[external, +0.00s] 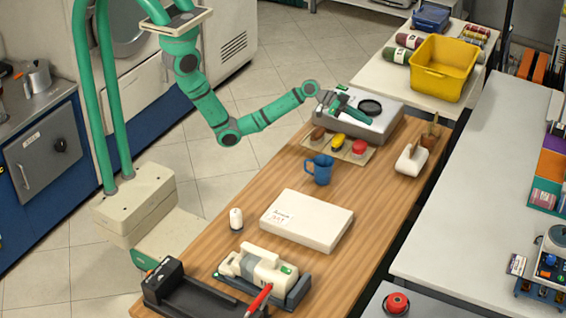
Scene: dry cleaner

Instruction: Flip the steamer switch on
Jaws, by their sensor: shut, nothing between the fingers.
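A grey box-shaped unit (391,121) with a dark round disc (370,107) on top stands at the far end of the wooden table. It may be the steamer, but no label tells. My green arm reaches over to it from the left. My gripper (350,113) is shut and empty, over the left part of its top. A switch is not clear there, and I cannot tell whether the fingers touch the unit. A cream device (262,266) with a green button (286,269) sits in a dark base at the table's near end.
A mat with brown, yellow and red items (359,146) and a blue mug (319,169) stand before the grey unit. A flat white box (307,221) lies mid-table. A cream block (411,159) is at the right edge. A yellow bin (443,68) stands on the back table.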

